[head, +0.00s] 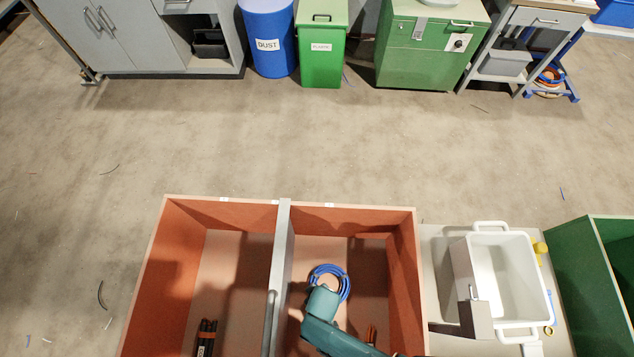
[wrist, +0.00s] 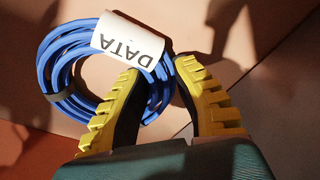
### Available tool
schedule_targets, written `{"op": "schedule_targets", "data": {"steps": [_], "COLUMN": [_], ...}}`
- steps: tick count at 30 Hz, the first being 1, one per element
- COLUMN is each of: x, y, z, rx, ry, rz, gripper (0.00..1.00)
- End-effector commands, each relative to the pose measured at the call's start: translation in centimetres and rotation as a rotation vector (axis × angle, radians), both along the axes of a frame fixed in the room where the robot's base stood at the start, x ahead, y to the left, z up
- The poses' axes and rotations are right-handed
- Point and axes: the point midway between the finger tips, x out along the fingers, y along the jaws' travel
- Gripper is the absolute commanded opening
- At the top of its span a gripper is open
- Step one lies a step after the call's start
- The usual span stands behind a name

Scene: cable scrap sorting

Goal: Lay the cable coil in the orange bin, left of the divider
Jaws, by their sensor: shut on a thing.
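The blue cable coil (head: 345,278) shows over the right compartment of the orange bin (head: 405,250), right of the grey divider (head: 281,245); I cannot tell its height above the floor. In the wrist view the coil (wrist: 55,70) carries a white label reading DATA (wrist: 127,40) and a dark tie. My gripper (wrist: 157,70) has its yellow ridged fingers on either side of the coil's strands, shut on one side of the ring. In the head view my teal arm hides the fingers and the coil's near part.
A dark cable bundle (head: 206,335) lies in the left compartment, near the divider; much of that floor is bare. A small orange-brown piece (head: 371,335) is in the right compartment. A white tub (head: 505,270) and a green bin (head: 600,270) stand to the right.

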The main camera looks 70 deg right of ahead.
Motion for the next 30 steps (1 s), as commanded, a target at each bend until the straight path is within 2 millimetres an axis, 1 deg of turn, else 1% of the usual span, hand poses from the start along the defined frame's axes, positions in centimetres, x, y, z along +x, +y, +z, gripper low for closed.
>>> {"op": "schedule_targets", "data": {"steps": [1,3,4,11,14,17,24,27,30], "x": [0.0,0.0,0.0,0.0,0.0,-0.2,-0.8,-1.0,-1.2], "y": [0.0,0.0,0.0,0.0,0.0,0.1,0.4,0.6,0.7], "z": [-0.2,-0.1,-0.1,-0.1,0.4,1.9,8.1,10.2,11.4], "rx": [0.0,0.0,0.0,0.0,0.0,0.0,0.0,0.0,0.0], "ry": [0.001,0.001,0.001,0.001,0.0,0.0,0.0,0.0,0.001], "rz": [0.0,0.0,0.0,0.0,0.0,0.001,0.001,0.001,0.001], "gripper": [0.3,0.44,0.48,0.48,0.48,0.48,0.48,0.48,0.48]}}
